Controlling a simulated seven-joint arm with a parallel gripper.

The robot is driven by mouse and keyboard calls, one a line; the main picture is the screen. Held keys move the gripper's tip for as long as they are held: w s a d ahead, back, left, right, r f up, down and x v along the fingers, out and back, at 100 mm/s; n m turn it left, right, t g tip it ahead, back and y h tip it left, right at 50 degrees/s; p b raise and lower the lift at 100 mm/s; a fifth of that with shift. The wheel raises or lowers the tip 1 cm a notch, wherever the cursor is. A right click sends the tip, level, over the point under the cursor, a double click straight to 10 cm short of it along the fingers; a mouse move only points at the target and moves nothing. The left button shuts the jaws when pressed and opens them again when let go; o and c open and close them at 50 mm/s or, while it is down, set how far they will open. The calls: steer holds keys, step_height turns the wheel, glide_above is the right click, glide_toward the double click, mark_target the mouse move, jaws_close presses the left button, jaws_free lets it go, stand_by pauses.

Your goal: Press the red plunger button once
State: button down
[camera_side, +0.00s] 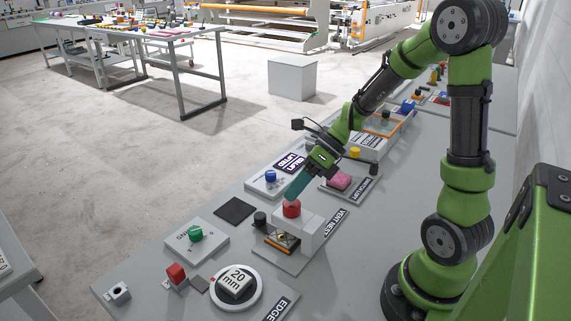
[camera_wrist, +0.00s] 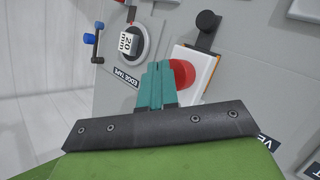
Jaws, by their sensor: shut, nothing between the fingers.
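The red plunger button (camera_side: 291,208) is a round red cap on a white block (camera_side: 312,232) at the VENT NEST station. My gripper (camera_side: 292,196) points down at it with its teal fingers shut and empty. In the side view the fingertips are right at the top of the cap; I cannot tell whether they touch it. In the wrist view my gripper (camera_wrist: 157,68) covers the left part of the red button (camera_wrist: 184,73). How far the cap is pushed in cannot be told.
A black knob (camera_side: 260,218) and an orange-framed part (camera_side: 284,240) sit beside the block. A blue knob (camera_side: 271,176) and pink block (camera_side: 339,181) are farther back.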

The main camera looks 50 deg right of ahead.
mark_target(295, 201)
steer(key=shift+f, duration=1)
stand_by(0.8)
steer(key=shift+r, duration=1.4)
steer(key=shift+r, duration=2.55)
